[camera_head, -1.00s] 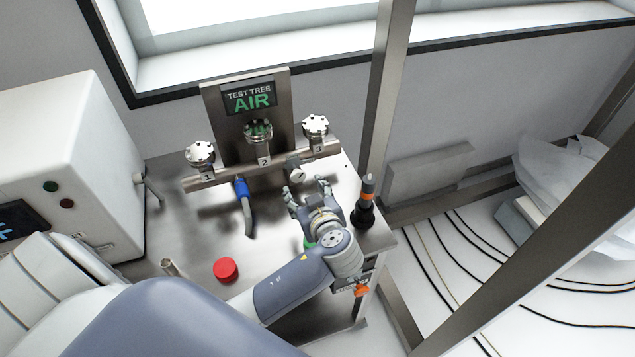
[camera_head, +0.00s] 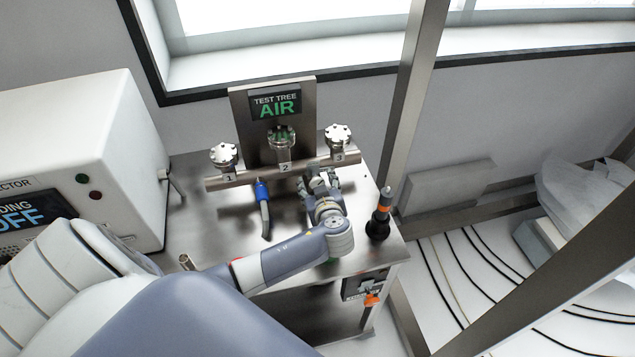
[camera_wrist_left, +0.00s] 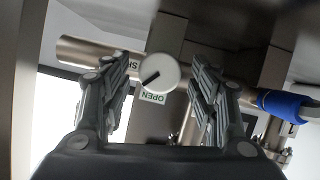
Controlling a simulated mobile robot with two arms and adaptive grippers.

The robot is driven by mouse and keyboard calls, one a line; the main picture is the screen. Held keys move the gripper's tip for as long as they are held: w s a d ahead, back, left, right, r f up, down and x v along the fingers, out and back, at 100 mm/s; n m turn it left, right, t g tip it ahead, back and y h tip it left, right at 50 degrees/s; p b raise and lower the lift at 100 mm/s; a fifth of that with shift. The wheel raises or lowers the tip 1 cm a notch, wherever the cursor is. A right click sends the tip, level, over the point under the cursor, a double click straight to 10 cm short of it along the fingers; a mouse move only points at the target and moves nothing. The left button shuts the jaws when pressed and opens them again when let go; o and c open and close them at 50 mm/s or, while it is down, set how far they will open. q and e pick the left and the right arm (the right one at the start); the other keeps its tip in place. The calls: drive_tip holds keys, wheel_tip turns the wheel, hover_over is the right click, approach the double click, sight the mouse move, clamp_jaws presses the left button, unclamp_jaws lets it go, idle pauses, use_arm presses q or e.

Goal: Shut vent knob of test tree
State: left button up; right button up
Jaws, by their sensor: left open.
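The test tree (camera_head: 222,182) is a metal manifold with ports marked 1, 2 and 3 and a back plate reading "TEST TREE AIR". In the left wrist view its vent knob (camera_wrist_left: 163,72) is a round pale disc with a black line slanting across it. My left gripper (camera_head: 322,182) is open at the manifold, below port 3. Its fingers (camera_wrist_left: 160,80) stand either side of the knob; I cannot tell whether they touch it. In the head view the gripper mostly hides the knob. My right gripper is not in view.
A blue-handled lever (camera_head: 263,198) hangs left of my gripper. A black and orange upright tool (camera_head: 380,217) stands close on its right. A metal post (camera_head: 408,110) rises behind. A white detector box (camera_head: 85,150) stands at the left.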

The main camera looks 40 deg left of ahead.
use_arm(q)
drive_tip(key=c, duration=1.1)
drive_tip(key=shift+f+b, duration=0.15)
drive_tip(key=shift+b, duration=0.3)
drive_tip(key=shift+w+d+m+g+y+b, duration=0.1)
drive_tip(key=shift+m+g+y+b, duration=0.2)
drive_tip(key=shift+m+g+b, duration=0.25)
drive_tip(key=m, duration=0.1)
drive_tip(key=m+g+y+b, duration=0.1)
drive_tip(key=m, duration=0.1)
drive_tip(key=shift+w+d+y, duration=0.15)
drive_tip(key=shift+w+y, duration=0.05)
drive_tip(key=shift+y, duration=0.1)
drive_tip(key=shift+w+m+g+y+b, duration=0.1)
drive_tip(key=shift+m+g+y+b, duration=0.45)
drive_tip(key=shift+m, duration=0.6)
